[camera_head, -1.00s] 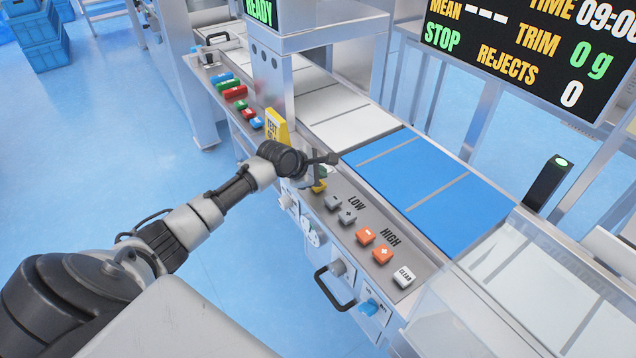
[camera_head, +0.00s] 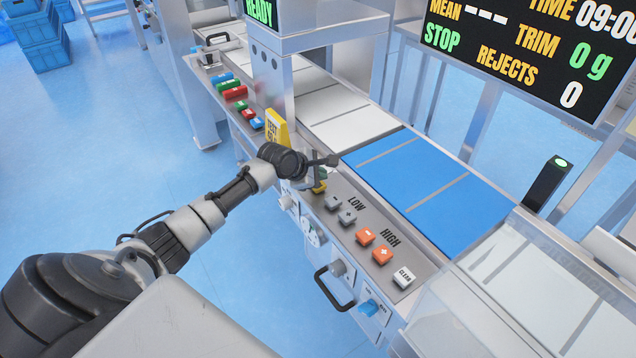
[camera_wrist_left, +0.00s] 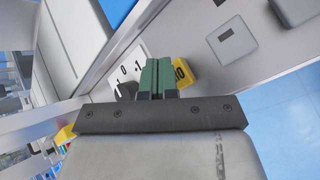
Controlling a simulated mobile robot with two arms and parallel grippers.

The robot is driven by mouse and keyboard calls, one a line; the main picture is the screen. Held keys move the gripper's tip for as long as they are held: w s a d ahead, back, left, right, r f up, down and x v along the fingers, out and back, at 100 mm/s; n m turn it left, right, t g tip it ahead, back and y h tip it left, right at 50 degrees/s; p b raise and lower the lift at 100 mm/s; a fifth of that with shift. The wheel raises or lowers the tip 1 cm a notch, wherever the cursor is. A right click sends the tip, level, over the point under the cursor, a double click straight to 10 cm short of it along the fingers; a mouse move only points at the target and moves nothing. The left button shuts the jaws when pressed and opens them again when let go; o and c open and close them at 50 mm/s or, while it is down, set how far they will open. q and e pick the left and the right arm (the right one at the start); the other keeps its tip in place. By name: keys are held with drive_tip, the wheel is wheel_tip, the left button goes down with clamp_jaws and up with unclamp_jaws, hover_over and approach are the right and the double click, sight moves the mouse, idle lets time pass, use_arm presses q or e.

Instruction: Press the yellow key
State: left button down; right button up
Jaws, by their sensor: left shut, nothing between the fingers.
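The yellow key (camera_head: 319,188) is on the grey control panel, mostly hidden behind my left gripper in the head view. In the left wrist view the yellow key (camera_wrist_left: 184,72) shows just beyond and to the right of the fingertips, with part of a dark marking visible. My left gripper (camera_head: 321,174) is over the key, its wrist coming in from the left. In the wrist view its green fingers (camera_wrist_left: 157,78) are shut together with nothing between them. I cannot tell whether the fingertips touch the key. My right gripper is not in view.
Grey LOW keys (camera_head: 341,209), orange HIGH keys (camera_head: 373,245) and a white CLEAR key (camera_head: 404,277) line the panel towards the lower right. A yellow sign (camera_head: 277,127) stands behind my wrist. A blue conveyor belt (camera_head: 415,185) runs beside the panel.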

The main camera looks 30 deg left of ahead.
use_arm(q)
drive_tip(key=shift+f, duration=0.25)
drive_tip(key=shift+f, duration=0.6)
idle(0.8)
drive_tip(key=shift+r+p, duration=0.95)
drive_tip(key=shift+p, duration=0.5)
wheel_tip(320, 180, up, 5)
drive_tip(key=p, duration=0.6)
drive_tip(key=shift+r, duration=0.1)
